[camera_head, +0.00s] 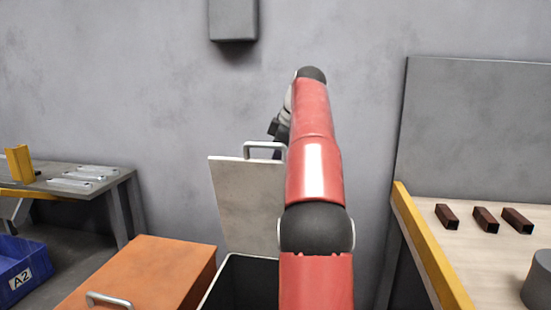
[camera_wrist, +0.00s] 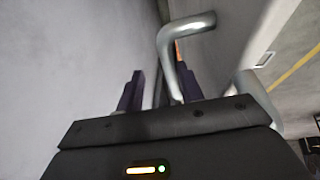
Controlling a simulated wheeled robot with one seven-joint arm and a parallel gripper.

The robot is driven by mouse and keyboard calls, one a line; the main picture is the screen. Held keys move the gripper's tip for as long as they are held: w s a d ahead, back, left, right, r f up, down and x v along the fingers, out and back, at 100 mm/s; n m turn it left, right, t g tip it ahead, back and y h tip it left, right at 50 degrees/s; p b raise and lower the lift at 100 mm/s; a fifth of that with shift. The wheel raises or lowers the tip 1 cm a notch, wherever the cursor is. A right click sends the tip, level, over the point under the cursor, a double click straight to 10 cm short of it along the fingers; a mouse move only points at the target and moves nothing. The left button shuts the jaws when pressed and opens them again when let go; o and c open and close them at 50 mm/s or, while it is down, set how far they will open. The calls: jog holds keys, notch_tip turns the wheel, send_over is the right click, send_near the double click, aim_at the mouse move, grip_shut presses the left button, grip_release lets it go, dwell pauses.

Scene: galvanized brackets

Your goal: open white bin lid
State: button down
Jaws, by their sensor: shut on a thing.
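The white bin lid (camera_head: 245,198) stands raised, close to upright, at the back of the white bin (camera_head: 217,282). The bin's dark inside shows below it. A grey bar handle (camera_head: 262,145) sits at the lid's top edge; it also shows large in the wrist view (camera_wrist: 165,45). My gripper (camera_wrist: 158,85) is at this handle, its dark fingers closed on it. In the head view my gripper (camera_head: 277,130) is partly hidden behind my red arm, which also covers the right part of the lid and bin.
An orange lidded bin (camera_head: 150,270) with its own handle stands at left. Behind it is a bench (camera_head: 125,180) with metal brackets, and a blue crate (camera_head: 20,270). At right, a wooden table (camera_head: 480,260) holds brown tubes. A grey box (camera_head: 233,20) hangs on the wall.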

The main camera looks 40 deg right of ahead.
jog(key=c, duration=1.4)
grip_release()
jog(key=shift+d+f, duration=0.45)
jog(key=shift+f, duration=0.1)
jog(key=shift+w+d+f, duration=0.1)
jog(key=shift+d, duration=0.1)
jog(key=shift+c, duration=0.3)
jog(key=shift+a, duration=0.1)
jog(key=s+d+r+b, duration=0.1)
jog(key=s, duration=0.3)
jog(key=s+d+r+b, duration=0.1)
jog(key=s, duration=0.3)
jog(key=s+d+r, duration=0.1)
jog(key=s, duration=0.4)
jog(key=shift+d+b, duration=0.3)
jog(key=shift+b, duration=0.1)
jog(key=shift+w, duration=0.1)
